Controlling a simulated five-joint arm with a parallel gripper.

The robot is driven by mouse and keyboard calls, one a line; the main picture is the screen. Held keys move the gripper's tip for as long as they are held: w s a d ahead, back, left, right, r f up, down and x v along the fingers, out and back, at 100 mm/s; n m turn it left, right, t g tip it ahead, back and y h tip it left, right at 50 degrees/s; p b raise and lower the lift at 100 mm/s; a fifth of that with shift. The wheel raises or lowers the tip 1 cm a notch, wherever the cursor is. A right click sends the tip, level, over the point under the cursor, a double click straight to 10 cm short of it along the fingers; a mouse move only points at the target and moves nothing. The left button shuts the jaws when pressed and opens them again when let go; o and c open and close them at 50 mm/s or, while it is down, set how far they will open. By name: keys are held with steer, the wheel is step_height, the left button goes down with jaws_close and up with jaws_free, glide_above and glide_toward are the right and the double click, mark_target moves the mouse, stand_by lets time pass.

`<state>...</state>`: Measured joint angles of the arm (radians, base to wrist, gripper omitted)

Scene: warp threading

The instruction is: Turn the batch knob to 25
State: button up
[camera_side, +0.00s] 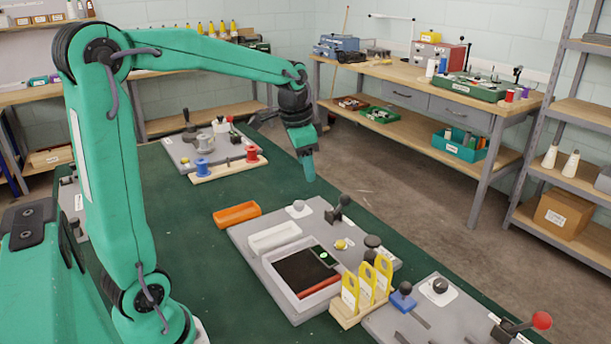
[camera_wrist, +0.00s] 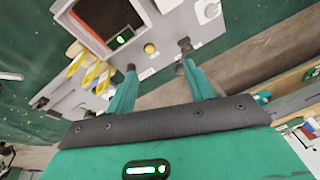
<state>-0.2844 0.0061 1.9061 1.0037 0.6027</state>
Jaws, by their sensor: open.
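I cannot tell which knob is the batch knob, as the labels are too small to read. A grey knob on a white plate (camera_side: 298,207) sits at the back of the middle grey panel; it also shows at the top right of the wrist view (camera_wrist: 209,9). Another dark-topped knob on a white plate (camera_side: 440,286) sits on the right-hand panel. A black knob (camera_side: 372,243) stands at the middle panel's right edge. My gripper (camera_side: 309,178) hangs above and behind the middle panel, apart from it. In the wrist view its fingers (camera_wrist: 160,68) are spread and empty.
The middle panel also carries a black lever (camera_side: 343,203), a yellow button (camera_side: 340,244) and a dark-floored tray (camera_side: 304,272). Yellow tags (camera_side: 367,282) stand in a wooden block. A red-ball lever (camera_side: 541,320) rises at right. Green mat (camera_side: 190,245) is clear left of the panel.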

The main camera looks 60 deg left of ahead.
steer(key=w+a+f+m+g, duration=0.1)
steer(key=w+a+f+m, duration=0.1)
steer(key=w+a+f, duration=0.5)
steer(key=m+g, duration=0.1)
glide_above(299, 203)
steer(key=shift+h, duration=0.4)
step_height(299, 203, down, 6)
steer(key=shift+a+f, duration=0.1)
steer(key=shift+f, duration=0.15)
steer(key=shift+f, duration=3.9)
steer(key=c, duration=1)
